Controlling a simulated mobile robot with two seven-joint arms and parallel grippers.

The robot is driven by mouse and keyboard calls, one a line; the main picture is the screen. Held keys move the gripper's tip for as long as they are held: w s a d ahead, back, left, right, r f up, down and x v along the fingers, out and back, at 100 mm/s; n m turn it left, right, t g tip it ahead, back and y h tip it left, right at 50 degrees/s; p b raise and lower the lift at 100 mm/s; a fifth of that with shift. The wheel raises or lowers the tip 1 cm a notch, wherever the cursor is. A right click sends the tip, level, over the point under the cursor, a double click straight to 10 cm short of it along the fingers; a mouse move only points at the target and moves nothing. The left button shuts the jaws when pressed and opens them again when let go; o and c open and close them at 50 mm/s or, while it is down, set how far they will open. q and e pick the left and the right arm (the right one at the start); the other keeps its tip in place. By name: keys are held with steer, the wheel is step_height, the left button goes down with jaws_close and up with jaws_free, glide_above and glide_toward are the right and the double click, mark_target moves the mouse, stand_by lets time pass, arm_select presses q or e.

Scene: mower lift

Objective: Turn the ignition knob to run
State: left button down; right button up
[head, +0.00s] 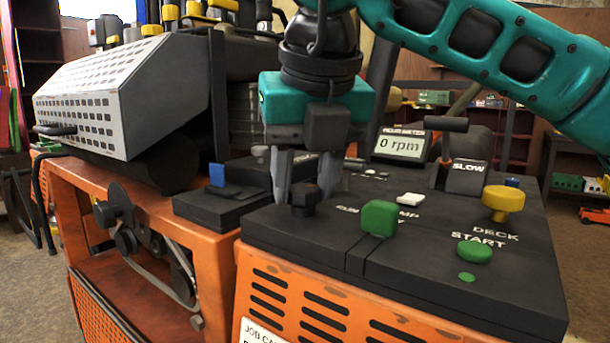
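A dark ignition-type knob (304,198) stands on the black control panel (420,262). My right gripper (305,190) points down at it, with one finger on each side of the knob. The fingers and hand hide part of the panel and any label behind the knob. My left gripper is not in view.
A green knob (380,218) stands right of the dark knob. Further right are a green START button (474,252), a yellow DECK knob (502,202) and a lever (446,124) by a SLOW label. A blue switch (217,174) is at left.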

steer(key=o, duration=0.4)
steer(key=shift+o, duration=0.2)
steer(key=shift+r, duration=0.1)
steer(key=p+v, duration=0.2)
steer(key=v, duration=1)
steer(key=shift+s+r, duration=0.15)
steer(key=shift+r, duration=0.2)
